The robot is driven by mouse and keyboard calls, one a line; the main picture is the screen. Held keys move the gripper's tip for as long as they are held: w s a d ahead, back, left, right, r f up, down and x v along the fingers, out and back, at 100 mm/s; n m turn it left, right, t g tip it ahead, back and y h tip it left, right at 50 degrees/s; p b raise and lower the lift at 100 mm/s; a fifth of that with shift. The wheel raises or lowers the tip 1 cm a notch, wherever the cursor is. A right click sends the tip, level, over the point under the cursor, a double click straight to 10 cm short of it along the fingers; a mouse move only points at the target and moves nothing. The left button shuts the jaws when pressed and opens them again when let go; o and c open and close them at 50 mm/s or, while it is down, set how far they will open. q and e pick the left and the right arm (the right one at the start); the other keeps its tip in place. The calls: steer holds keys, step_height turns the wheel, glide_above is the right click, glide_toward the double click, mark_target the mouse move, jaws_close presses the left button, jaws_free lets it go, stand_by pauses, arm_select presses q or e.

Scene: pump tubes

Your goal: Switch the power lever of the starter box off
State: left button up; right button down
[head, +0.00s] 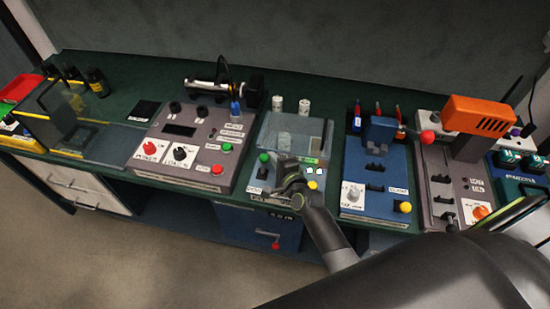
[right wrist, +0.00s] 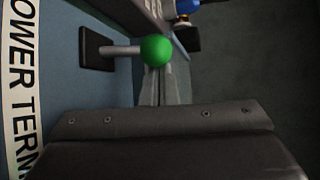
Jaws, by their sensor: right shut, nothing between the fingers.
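A blue box with a clear cover (head: 298,135) stands mid-bench. A lever with a green ball knob (head: 263,157) is on its left side. In the right wrist view the green knob (right wrist: 156,50) sits on a pale rod from a dark plate, beside a white label reading "OWER TERM". My right gripper (head: 290,170) is over the front of this box, just right of the knob. Its fingers (right wrist: 165,88) are shut and empty, with their tips close to the knob; whether they touch cannot be told. My left gripper is not in view.
A grey control panel (head: 190,130) with knobs and buttons stands to the left. A blue panel (head: 375,185) and a grey unit with an orange part (head: 480,115) stand to the right. A blue cabinet (head: 255,229) is below the bench.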

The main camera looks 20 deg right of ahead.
mark_target(265, 162)
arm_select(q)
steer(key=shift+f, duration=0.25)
